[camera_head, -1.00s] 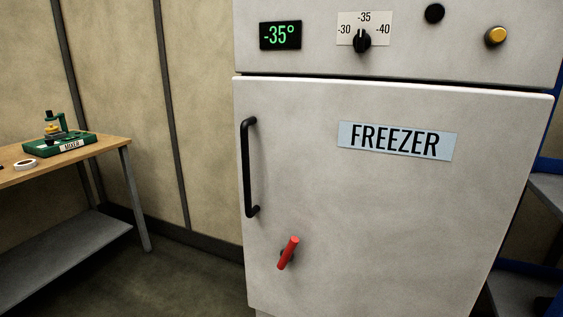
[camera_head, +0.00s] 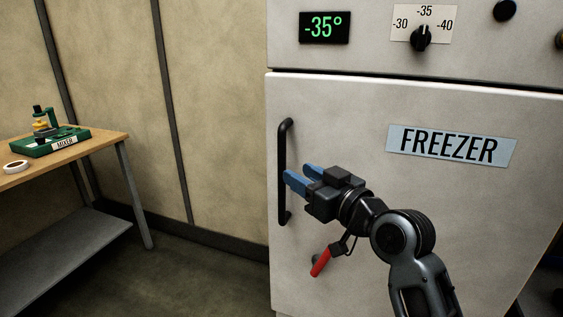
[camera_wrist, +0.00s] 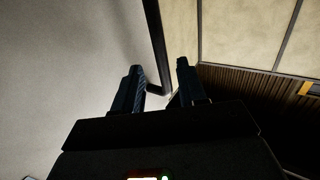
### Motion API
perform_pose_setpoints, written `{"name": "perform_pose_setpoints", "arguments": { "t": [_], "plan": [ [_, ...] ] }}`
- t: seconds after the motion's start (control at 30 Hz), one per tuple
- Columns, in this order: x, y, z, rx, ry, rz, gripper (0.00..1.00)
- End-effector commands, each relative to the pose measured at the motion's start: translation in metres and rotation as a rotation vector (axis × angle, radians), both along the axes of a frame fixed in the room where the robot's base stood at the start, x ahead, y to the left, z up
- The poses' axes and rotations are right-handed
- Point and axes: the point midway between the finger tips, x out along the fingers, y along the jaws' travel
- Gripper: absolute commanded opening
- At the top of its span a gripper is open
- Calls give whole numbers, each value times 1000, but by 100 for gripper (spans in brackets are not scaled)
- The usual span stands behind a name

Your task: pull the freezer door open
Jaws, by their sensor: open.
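The white freezer door (camera_head: 350,105) looks shut in its frame. Its black vertical bar handle (camera_head: 284,150) is on the door's left side. My gripper (camera_head: 298,173) is open, its two blue fingers pointing left at the middle of the handle. In the wrist view the handle (camera_wrist: 156,45) runs down between the two fingertips of my gripper (camera_wrist: 158,66) in the picture. I cannot tell whether the bar is fully between the fingers or just beyond them.
Above the door are a green -35° display (camera_head: 325,27) and a black dial (camera_head: 421,37) pointing near -35. A FREEZER label (camera_head: 449,145) is on the door. The floor between is clear.

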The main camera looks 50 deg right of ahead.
Motion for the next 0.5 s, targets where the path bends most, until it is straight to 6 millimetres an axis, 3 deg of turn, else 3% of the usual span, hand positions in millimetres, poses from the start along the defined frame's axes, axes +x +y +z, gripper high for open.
{"name": "perform_pose_setpoints", "arguments": {
  "t": [0.5],
  "plan": [
    [66, -16, 1, -1, -1, 1, 41]
  ]
}}
